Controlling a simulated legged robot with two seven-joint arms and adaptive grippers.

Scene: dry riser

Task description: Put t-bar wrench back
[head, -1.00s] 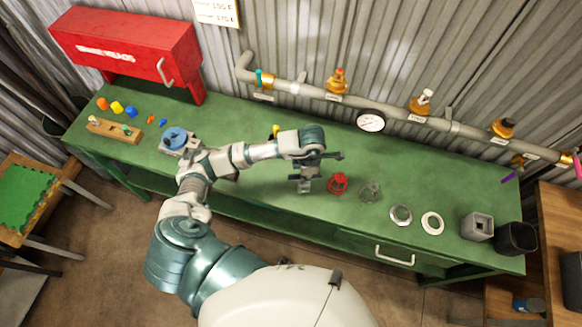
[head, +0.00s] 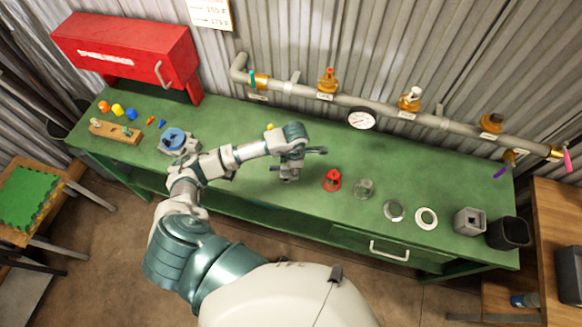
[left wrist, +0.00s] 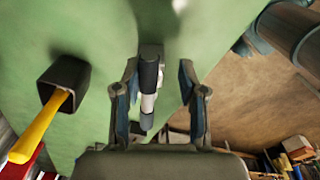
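In the left wrist view a rod-shaped tool with dark ends and a pale middle (left wrist: 149,88), which looks like the t-bar wrench, lies between my left fingers over the green bench. A gap shows on both sides of it. My left gripper (left wrist: 158,92) is open around it; it also shows in the head view (head: 290,170), over the middle of the bench. I cannot tell the tool apart there. A dark square holder (left wrist: 64,76) with a yellow-handled tool (left wrist: 40,125) stands to the left in the wrist view. My right gripper is not in view.
A pipe with brass fittings (head: 328,80) runs behind. A red cabinet (head: 130,50) stands at the left.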

